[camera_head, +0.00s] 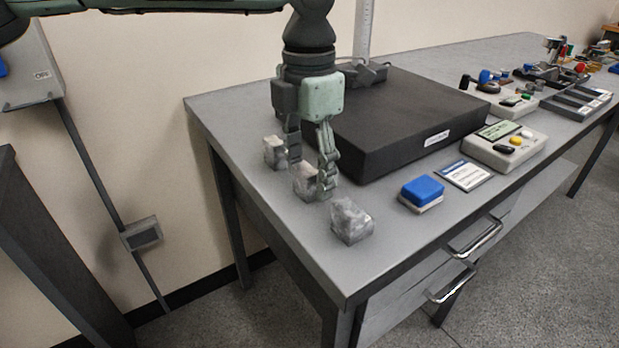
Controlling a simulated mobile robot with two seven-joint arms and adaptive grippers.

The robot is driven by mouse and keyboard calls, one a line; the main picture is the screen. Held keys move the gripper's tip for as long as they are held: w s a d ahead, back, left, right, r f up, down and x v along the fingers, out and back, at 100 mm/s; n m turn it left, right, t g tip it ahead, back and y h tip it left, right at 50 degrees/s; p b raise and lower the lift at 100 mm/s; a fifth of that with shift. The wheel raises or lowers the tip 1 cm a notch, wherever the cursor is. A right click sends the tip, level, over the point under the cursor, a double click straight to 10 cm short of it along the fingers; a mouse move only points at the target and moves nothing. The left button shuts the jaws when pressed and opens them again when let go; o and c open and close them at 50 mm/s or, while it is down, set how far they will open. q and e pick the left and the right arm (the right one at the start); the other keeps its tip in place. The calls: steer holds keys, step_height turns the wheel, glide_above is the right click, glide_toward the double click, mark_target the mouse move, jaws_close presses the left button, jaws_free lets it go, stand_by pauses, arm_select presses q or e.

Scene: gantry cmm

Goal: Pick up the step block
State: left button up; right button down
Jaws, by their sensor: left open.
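Three small mottled grey metal blocks stand in a row near the left end of the grey table. One block (275,152) is at the back, one block (305,180) is in the middle, and the largest-looking block (351,221) is nearest the front. I cannot tell for sure from their shapes which is the step block. My left gripper (311,190) points straight down with its fingers apart on either side of the middle block, partly hiding it. I cannot tell whether the fingers touch it. My right gripper is not in view.
A black surface plate (400,120) stands just right of my left gripper. A blue-topped box (422,191), a label card (464,175) and a control box (505,148) lie to the right. The grey table (300,237) is bare at its front left corner.

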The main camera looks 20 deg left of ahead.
arm_select(q)
steer(key=shift+f, duration=0.1)
steer(key=shift+c, duration=0.3)
steer(key=c, duration=1.2)
jaws_close()
